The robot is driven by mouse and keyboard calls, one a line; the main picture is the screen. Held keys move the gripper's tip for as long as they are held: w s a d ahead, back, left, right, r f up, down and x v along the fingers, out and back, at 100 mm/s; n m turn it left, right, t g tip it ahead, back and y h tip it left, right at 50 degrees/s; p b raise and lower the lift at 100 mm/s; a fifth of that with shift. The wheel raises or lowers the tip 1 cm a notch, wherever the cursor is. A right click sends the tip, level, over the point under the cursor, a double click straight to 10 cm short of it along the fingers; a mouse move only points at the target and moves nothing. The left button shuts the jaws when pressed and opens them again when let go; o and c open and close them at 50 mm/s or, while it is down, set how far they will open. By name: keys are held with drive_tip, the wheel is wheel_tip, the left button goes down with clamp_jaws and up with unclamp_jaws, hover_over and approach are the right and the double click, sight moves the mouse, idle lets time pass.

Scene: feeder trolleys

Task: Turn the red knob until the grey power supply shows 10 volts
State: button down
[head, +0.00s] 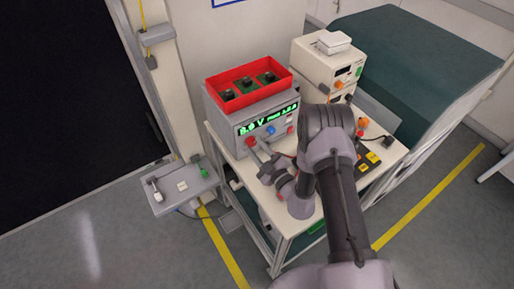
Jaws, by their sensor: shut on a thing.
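The grey power supply (221,120) stands on the trolley's left end. Its green display (267,121) shows a small number followed by V; it looks like 8.6 or 9.6, but the first digit is too blurred to be sure. The red knob (250,141) is at the lower left of its front panel. My gripper (256,149) reaches the panel from the lower right and is shut on the red knob. The fingers partly hide the knob.
A blue knob (271,130) is right beside the red one. A red tray (246,97) with dark parts sits on the supply. Cream instruments (328,68) stand behind right. A small grey shelf (183,186) is at left. Cables lie on the trolley.

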idle(0.4)
drive_tip(key=c, duration=1)
unclamp_jaws()
drive_tip(key=shift+o, duration=0.2)
drive_tip(key=v, duration=1.7)
drive_tip(key=shift+s+d+p, duration=0.2)
drive_tip(key=shift+p, duration=0.15)
